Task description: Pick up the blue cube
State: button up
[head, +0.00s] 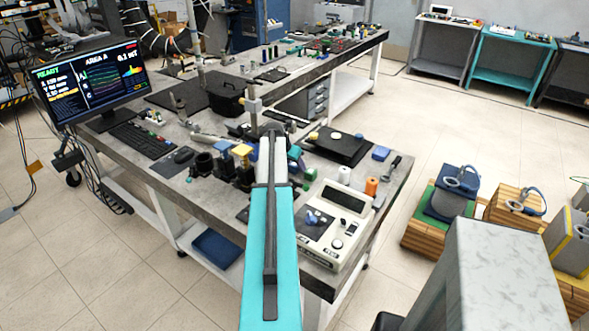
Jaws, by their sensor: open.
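A small blue block (381,153) lies on the right part of the workbench (345,187), beside a black case; it is the clearest match for the blue cube. A smaller blue piece (223,147) sits among dark holders left of my arm. My teal arm reaches up the middle of the view over the bench. Its far end is left of the blue block and apart from it. My gripper's jaws cannot be made out; the arm hides that area.
A cream instrument (335,228) with a dark screen stands right of my arm. White and orange spools (371,187) stand behind it. A black case (340,145) lies left of the block. A yellow-topped black holder (243,151) and a monitor (90,82) are left.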

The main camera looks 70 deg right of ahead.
aim_at(294, 164)
jog(key=shift+c, duration=0.4)
jog(key=c, duration=1.1)
jog(key=shift+r, duration=0.1)
jog(key=shift+r+b, duration=1.2)
jog(key=shift+r, duration=3.7)
